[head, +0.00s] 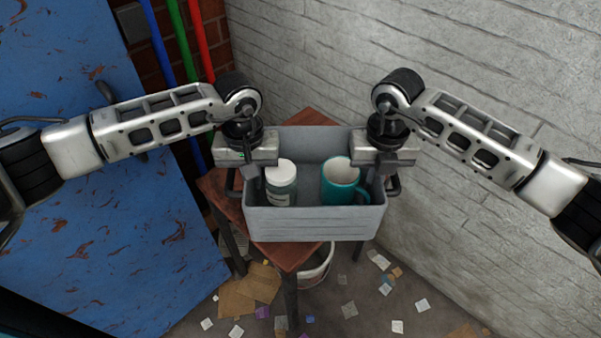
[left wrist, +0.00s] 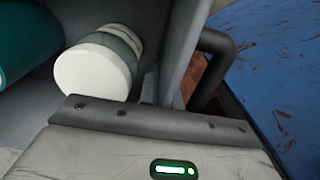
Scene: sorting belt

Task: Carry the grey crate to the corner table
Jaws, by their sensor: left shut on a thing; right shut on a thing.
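The grey crate (head: 315,225) is in the middle of the head view, level, over the corner table (head: 290,256). I cannot tell whether it touches the top. It holds a white-lidded jar (head: 281,180) and a teal mug (head: 341,182). My left gripper (head: 250,172) is shut on the crate's left side and my right gripper (head: 384,172) is shut on its right side. In the left wrist view the jar's white lid (left wrist: 93,74), part of the teal mug (left wrist: 25,40) and a dark crate handle (left wrist: 212,65) show close by. Much of the tabletop is hidden under the crate.
A white wall (head: 480,80) stands behind and to the right. A scuffed blue panel (head: 110,210) is at the left, beside coloured pipes (head: 178,45). A bucket (head: 318,268) is under the table. Paper scraps and cardboard (head: 250,288) litter the floor.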

